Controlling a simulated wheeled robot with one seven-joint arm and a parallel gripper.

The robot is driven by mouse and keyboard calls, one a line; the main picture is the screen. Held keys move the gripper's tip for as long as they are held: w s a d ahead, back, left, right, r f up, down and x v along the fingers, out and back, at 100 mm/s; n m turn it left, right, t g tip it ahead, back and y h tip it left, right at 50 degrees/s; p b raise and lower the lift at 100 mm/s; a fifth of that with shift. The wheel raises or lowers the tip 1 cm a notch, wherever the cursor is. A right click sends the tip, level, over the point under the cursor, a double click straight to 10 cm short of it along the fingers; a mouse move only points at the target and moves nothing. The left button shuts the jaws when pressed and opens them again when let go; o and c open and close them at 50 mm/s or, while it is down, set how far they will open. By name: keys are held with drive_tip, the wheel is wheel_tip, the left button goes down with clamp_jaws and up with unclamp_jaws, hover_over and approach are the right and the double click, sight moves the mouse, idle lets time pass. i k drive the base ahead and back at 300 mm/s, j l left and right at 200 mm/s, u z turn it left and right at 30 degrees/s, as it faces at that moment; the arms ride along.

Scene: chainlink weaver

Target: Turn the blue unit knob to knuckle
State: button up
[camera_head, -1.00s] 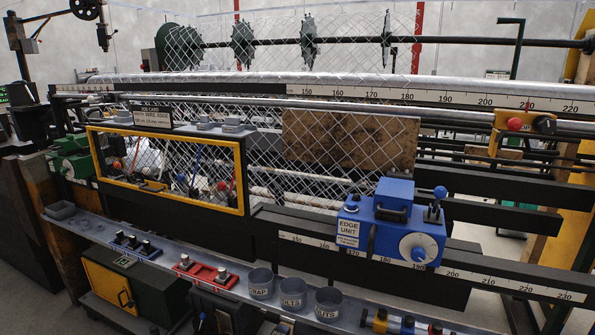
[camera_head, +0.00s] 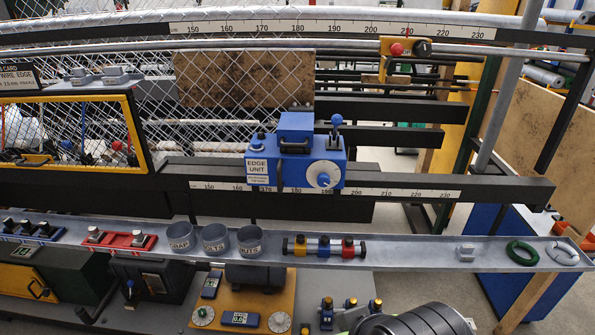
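I cannot read the word "knuckle" anywhere. My gripper is not in view, and nothing touches the unit.
A grey tray ledge (camera_head: 400,253) runs in front of the unit, with labelled cups (camera_head: 215,238), coloured blocks (camera_head: 325,247) and a green ring (camera_head: 522,253). A yellow carriage with a red knob (camera_head: 397,49) is on the upper rail. A dark ridged cylinder (camera_head: 415,320) shows at the bottom edge.

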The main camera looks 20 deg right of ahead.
sight(324, 180)
drive_tip(key=i+j+u, duration=0.1)
drive_tip(key=i+u, duration=0.15)
drive_tip(key=u, duration=0.2)
drive_tip(key=i+u, duration=0.2)
drive_tip(key=u, duration=0.2)
